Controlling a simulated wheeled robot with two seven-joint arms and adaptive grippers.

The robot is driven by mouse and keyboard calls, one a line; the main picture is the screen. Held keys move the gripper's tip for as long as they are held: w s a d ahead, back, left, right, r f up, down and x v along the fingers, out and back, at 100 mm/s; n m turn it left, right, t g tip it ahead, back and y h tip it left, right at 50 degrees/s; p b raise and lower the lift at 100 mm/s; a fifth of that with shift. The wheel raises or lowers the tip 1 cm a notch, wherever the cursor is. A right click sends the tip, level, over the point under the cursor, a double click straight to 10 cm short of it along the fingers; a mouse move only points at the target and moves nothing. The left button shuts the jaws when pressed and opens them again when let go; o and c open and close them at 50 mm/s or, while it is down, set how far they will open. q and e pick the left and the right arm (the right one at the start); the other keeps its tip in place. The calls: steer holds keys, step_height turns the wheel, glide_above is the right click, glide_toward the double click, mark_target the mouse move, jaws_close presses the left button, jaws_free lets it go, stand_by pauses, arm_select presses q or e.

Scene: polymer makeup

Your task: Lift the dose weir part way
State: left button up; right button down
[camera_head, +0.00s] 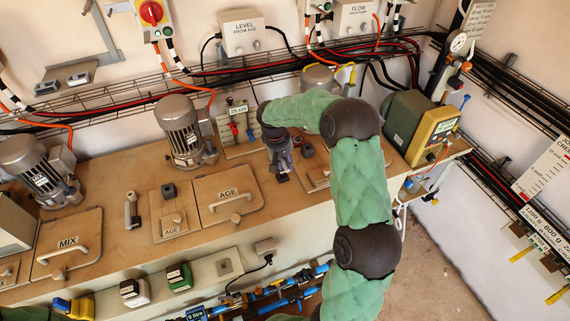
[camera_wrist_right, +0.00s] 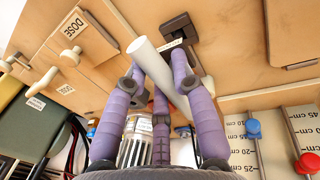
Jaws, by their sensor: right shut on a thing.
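My right gripper (camera_head: 281,172) reaches down to the bench top beside the dose end. In the right wrist view its purple fingers (camera_wrist_right: 160,78) are closed around a pale round bar (camera_wrist_right: 142,48), which seems to be the dose weir's handle. The bar's foot is hidden by the fingers, so I cannot tell how far it is raised. A dark block (camera_wrist_right: 176,28) with a small label stands just beyond the fingertips; it also shows in the head view (camera_head: 307,150). The DOSE lid (camera_wrist_right: 82,42) lies to the left. My left gripper is out of view.
A cm scale board (camera_wrist_right: 270,140) with blue and red pointers stands near the fingers. The AGE lid (camera_head: 222,188), a motor (camera_head: 182,128) and a yellow-green instrument (camera_head: 420,125) stand along the bench. Cable trays run behind. The bench's front edge is close.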

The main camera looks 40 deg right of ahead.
steer(key=shift+r, duration=0.1)
steer(key=c, duration=1)
jaws_free()
step_height(320, 180, up, 12)
steer(key=a, duration=0.2)
steer(key=shift+w+f, duration=0.2)
steer(key=shift+w, duration=0.15)
steer(key=shift+a, duration=0.1)
